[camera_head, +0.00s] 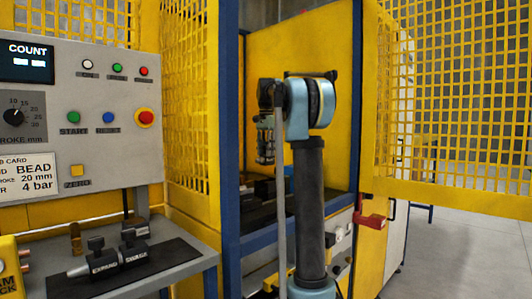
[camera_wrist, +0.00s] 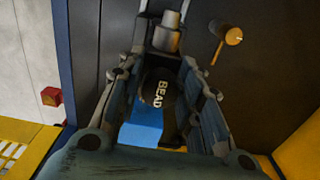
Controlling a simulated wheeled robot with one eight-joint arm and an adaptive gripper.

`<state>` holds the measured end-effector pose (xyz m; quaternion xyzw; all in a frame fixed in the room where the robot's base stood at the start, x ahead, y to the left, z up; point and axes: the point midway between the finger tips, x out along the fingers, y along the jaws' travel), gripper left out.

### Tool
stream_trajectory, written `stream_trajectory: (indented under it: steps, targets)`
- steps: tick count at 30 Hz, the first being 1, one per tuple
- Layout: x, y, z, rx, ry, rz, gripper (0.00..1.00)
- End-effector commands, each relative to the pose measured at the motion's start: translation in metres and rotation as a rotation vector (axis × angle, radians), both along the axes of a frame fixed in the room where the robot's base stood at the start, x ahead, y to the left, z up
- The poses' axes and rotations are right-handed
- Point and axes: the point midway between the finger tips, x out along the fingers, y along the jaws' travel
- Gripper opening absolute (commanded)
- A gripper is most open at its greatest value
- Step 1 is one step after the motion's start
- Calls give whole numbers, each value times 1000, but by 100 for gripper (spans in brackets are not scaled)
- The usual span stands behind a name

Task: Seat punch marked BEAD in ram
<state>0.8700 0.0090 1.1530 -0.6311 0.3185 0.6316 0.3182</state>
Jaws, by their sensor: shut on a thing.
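The dark punch marked BEAD (camera_wrist: 160,92) is between the fingers of my gripper (camera_wrist: 161,72) in the wrist view, with its white label facing the camera. My gripper is shut on it. A pale metal cylinder (camera_wrist: 168,37), perhaps the ram or its socket, shows just beyond the punch; I cannot tell whether they touch. In the head view my gripper (camera_head: 265,140) is inside the yellow press enclosure, partly hidden by my arm, and the punch cannot be made out there. Punches marked EXPAND (camera_head: 104,266) and SWAGE (camera_head: 136,254) lie on a dark mat (camera_head: 165,262).
A blue block (camera_wrist: 142,134) lies below the punch in the wrist view. A copper-coloured knob or rod (camera_wrist: 232,36) is at upper right. Blue posts (camera_head: 229,120) and yellow mesh (camera_head: 190,100) frame the opening. A job card (camera_head: 28,176) reads BEAD, 20 mm, 4 bar.

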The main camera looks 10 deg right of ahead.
Motion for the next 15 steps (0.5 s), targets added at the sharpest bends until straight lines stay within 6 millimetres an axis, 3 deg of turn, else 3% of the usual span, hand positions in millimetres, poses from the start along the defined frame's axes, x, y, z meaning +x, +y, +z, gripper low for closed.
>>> stream_trajectory:
  steps: [8,15]
  targets:
    - [-1,-4,1,-1,-1,-7,0]
    - [-1,-5,-12,-1,-1,-8,0]
